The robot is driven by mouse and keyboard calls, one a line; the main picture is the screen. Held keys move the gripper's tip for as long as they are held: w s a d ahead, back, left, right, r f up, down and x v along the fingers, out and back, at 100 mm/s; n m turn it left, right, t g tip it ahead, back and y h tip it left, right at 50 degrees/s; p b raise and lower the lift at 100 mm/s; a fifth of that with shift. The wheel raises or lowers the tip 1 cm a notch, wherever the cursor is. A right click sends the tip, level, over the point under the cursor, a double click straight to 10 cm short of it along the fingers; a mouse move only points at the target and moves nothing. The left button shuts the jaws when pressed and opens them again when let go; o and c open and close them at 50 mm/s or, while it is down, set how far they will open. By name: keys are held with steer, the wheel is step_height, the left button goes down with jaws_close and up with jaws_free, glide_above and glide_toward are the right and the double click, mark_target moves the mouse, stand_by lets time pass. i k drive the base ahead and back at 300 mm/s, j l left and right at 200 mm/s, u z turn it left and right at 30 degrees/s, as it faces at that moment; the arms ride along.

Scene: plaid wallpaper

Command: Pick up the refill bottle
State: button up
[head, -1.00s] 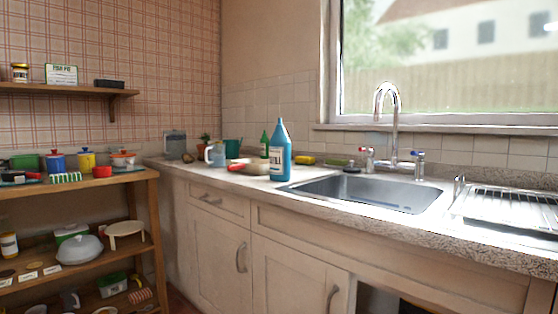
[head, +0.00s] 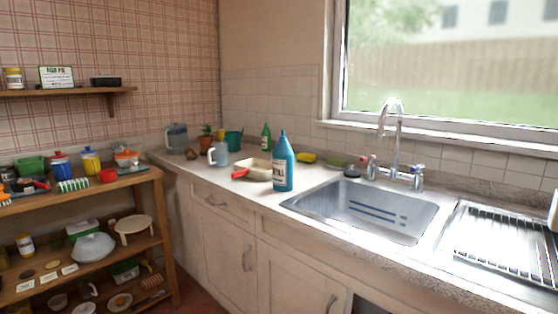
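A blue bottle with a pale label and a pointed cap (head: 283,163) stands upright on the counter, just left of the sink. It is likely the refill bottle, but the label is too small to read. A smaller green bottle (head: 266,137) stands behind it, near the tiled wall. My gripper is not visible in the head view, so I cannot tell its state or where it is relative to the bottles.
A pale dish with a red handle (head: 256,170) lies close left of the blue bottle. A mug (head: 218,154) stands further left. The sink (head: 365,208), tap (head: 390,135) and drying rack (head: 500,240) are to the right. A stocked wooden shelf unit (head: 150,178) stands at left.

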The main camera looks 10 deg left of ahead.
mark_target(282, 155)
steer(key=i+j, duration=0.2)
steer(key=j, duration=0.15)
steer(key=i+j, duration=0.15)
steer(key=j, duration=0.25)
steer(key=i+j, duration=0.2)
steer(key=j, duration=0.15)
steer(key=i+j, duration=0.2)
steer(key=j, duration=0.2)
steer(key=i+j+u, duration=0.1)
steer(key=j, duration=0.25)
steer(key=i, duration=0.1)
